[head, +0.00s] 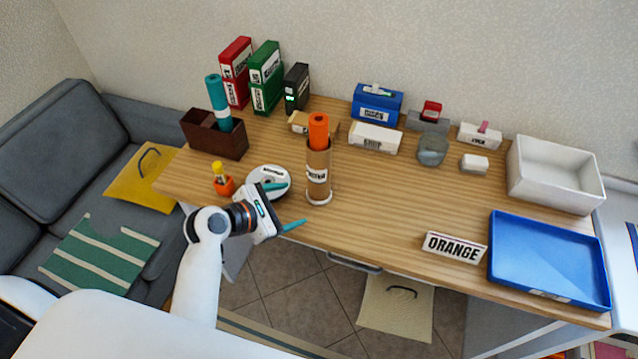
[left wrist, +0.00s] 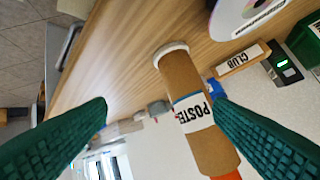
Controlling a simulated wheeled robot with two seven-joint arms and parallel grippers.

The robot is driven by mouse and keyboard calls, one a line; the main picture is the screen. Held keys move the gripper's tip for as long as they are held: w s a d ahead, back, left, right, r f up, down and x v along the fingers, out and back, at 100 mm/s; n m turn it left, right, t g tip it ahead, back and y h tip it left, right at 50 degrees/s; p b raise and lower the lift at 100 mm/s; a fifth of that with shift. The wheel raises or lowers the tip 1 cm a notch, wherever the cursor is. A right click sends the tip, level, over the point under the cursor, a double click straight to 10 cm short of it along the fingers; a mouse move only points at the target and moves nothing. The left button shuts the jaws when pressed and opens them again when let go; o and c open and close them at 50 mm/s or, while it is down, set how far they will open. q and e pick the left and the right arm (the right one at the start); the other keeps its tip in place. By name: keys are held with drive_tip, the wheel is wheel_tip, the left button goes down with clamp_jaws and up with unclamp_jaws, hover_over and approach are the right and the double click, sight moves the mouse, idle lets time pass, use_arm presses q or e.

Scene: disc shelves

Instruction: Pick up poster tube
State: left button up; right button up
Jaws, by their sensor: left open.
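The poster tube (head: 318,172) is a brown cardboard cylinder with a white label and a white base. It stands upright near the front edge of the table, and an orange roll (head: 318,128) sticks out of its top. My left gripper (head: 288,205) is open and empty, just left of the tube's lower part, with its teal fingers pointing toward it. In the left wrist view the tube (left wrist: 180,75) shows ahead, between and beyond the spread green fingers (left wrist: 160,112), nearer the right finger. That finger covers part of the view beside the tube. No contact is visible.
A white disc (head: 262,176) lies left of the tube, partly behind my gripper. An orange bottle (head: 223,182) and a brown box (head: 205,143) with a teal roll stand farther left. An ORANGE sign (head: 454,248) and blue tray (head: 555,265) are right. The table between is clear.

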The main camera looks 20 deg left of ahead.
sight(313, 179)
use_arm(q)
drive_tip(key=w+n, duration=0.1)
drive_tip(key=w, duration=0.1)
drive_tip(key=w+d+n+t, duration=0.1)
drive_tip(key=w+n, duration=0.1)
drive_tip(key=w, duration=0.1)
drive_tip(key=w+f+n, duration=0.1)
drive_tip(key=w+n, duration=0.1)
drive_tip(key=w, duration=0.1)
drive_tip(key=shift+w+d+p, duration=0.25)
drive_tip(key=shift+d+p, duration=0.05)
drive_tip(key=shift+d, duration=0.1)
drive_tip(key=shift+t, duration=0.3)
drive_tip(key=shift+a+x, duration=0.15)
drive_tip(key=shift+x, duration=1.15)
drive_tip(key=shift+a+x, duration=0.1)
drive_tip(key=shift+x, duration=1.2)
drive_tip(key=shift+c, duration=0.3)
